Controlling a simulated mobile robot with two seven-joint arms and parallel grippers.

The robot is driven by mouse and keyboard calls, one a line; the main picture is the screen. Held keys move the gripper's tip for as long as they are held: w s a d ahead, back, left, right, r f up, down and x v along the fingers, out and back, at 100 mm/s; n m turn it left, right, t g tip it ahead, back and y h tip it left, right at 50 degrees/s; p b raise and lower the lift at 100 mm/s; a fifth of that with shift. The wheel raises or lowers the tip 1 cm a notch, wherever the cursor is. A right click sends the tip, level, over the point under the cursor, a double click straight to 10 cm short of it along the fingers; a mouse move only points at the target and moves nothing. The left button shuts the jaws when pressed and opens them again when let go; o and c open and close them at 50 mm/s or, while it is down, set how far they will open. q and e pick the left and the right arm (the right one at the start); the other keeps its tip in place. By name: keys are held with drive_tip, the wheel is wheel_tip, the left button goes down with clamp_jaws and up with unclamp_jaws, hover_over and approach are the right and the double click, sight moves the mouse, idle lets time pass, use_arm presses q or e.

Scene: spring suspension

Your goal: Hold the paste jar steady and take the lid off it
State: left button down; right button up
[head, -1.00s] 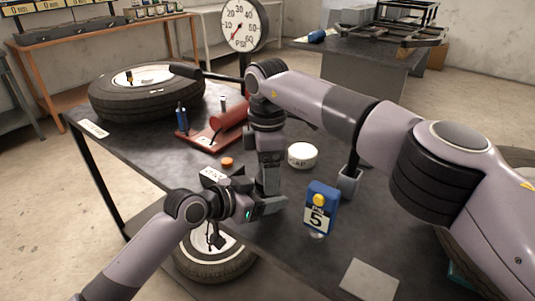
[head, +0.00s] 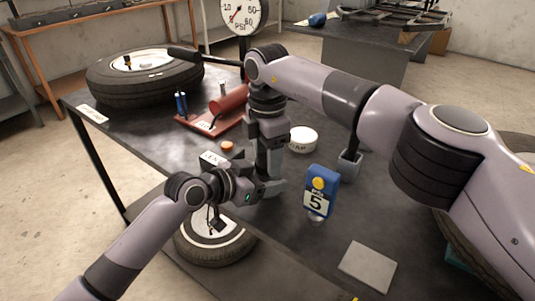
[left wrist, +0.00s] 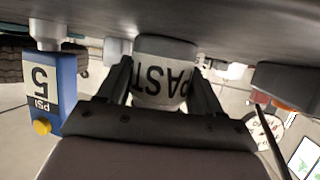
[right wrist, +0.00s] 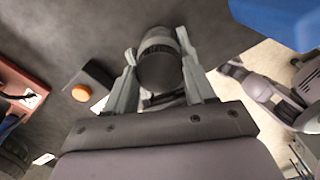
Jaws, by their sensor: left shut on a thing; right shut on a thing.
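The paste jar (left wrist: 165,75) is a pale jar with black "PAST" lettering, upside down in the left wrist view. My left gripper (left wrist: 160,90) has its dark fingers on either side of it and is shut on it. My right gripper (right wrist: 159,68) points down from above, its grey fingers shut on the dark, round, ribbed-edged lid (right wrist: 160,72). Whether the lid still touches the jar is hidden. In the head view, my left gripper (head: 268,188) and my right gripper (head: 271,182) meet near the table's front edge and hide the jar.
On the dark table (head: 285,235), a blue PSI 5 box (head: 320,192) and a grey square plate (head: 367,266) are to the right.

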drive_tip(key=n, duration=1)
drive_tip(key=o, duration=1.2)
drive_tip(key=shift+c, duration=0.2)
drive_tip(key=shift+r, duration=0.1)
